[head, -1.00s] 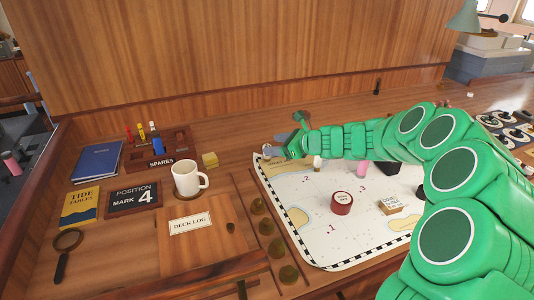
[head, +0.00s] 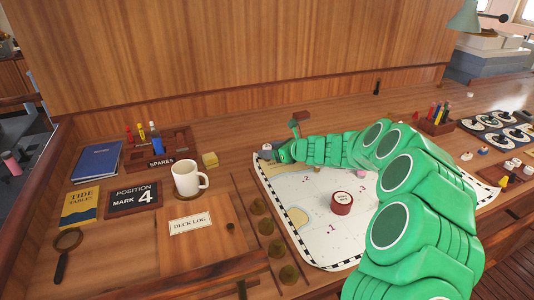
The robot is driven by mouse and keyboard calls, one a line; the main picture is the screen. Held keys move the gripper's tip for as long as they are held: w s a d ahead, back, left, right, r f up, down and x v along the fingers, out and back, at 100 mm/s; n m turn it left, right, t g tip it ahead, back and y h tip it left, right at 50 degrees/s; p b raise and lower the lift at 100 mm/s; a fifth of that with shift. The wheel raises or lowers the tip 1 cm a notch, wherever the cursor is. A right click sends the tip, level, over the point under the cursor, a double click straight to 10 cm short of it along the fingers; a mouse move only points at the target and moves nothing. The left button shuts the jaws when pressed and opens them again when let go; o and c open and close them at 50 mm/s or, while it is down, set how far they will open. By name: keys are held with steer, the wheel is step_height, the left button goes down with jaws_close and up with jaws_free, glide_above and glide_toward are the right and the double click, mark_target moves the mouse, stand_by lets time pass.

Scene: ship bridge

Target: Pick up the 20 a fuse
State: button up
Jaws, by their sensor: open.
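A wooden rack marked SPARES (head: 161,162) stands at the back left of the desk. It holds a red fuse-like piece (head: 130,135), a yellow one (head: 141,131) and a blue one (head: 156,145), all upright. Their ratings are too small to read, so I cannot tell which is the 20 A fuse. My gripper (head: 267,153) is to the right of the rack, over the far left corner of the chart. It is open, and I see nothing held in it; its fingertips are small and partly hidden.
A white mug (head: 187,180) and a yellow block (head: 210,160) stand in front of and right of the rack. A blue book (head: 96,162) lies to its left. A red round tin (head: 342,203) sits on the chart (head: 310,240). A wooden panel rises behind the desk.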

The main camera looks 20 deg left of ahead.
steer(key=shift+f+x, duration=0.15)
steer(key=shift+x, duration=0.9)
steer(key=shift+f+x, duration=0.15)
steer(key=shift+x, duration=0.85)
steer(key=shift+s+d, duration=0.1)
steer(key=c, duration=1)
steer(key=shift+c, duration=0.2)
steer(key=shift+r, duration=0.45)
step_height(320, 180, up, 3)
steer(key=shift+f, duration=0.2)
steer(key=s+d+r, duration=0.8)
steer(key=s+r, duration=0.1)
steer(key=s, duration=0.2)
steer(key=shift+s+r, duration=0.2)
steer(key=shift+r, duration=0.1)
